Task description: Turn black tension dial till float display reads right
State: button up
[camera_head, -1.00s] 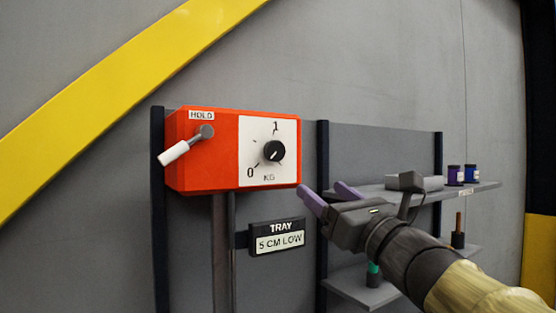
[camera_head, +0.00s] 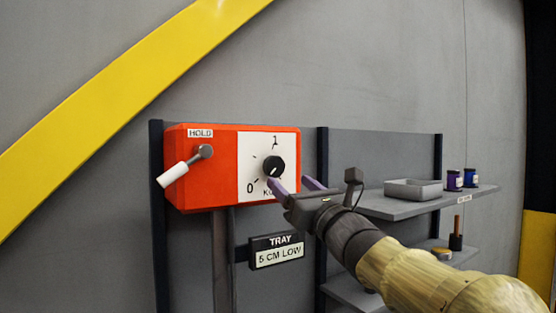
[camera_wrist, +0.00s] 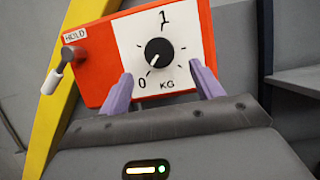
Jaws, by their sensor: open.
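The black dial (camera_head: 273,167) sits on a white scale plate (camera_head: 252,182) marked 0, 1 and KG, on an orange-red box. In the wrist view the dial (camera_wrist: 158,52) shows a white pointer mark toward the lower left, near the 0 side. The display (camera_head: 277,250) below the box reads "TRAY 5 CM LOW". My gripper (camera_head: 294,184) is open and empty, its purple fingers just in front of the plate's lower right. In the wrist view its fingertips (camera_wrist: 160,80) lie left and right below the dial, apart from it.
A lever with a white handle (camera_head: 173,174) under a HOLD label juts from the box's left. Shelves at the right hold a grey tray (camera_head: 413,189) and small jars (camera_head: 455,180). A yellow beam (camera_head: 110,95) slants across the left wall.

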aim_at(277, 170)
jog(key=p+x, duration=0.3)
jog(key=x, duration=0.2)
jog(key=shift+w+a+r, duration=0.15)
jog(key=shift+w+r, duration=0.05)
jog(key=shift+w+a, duration=0.3)
jog(key=shift+w, duration=0.2)
jog(key=c, duration=1)
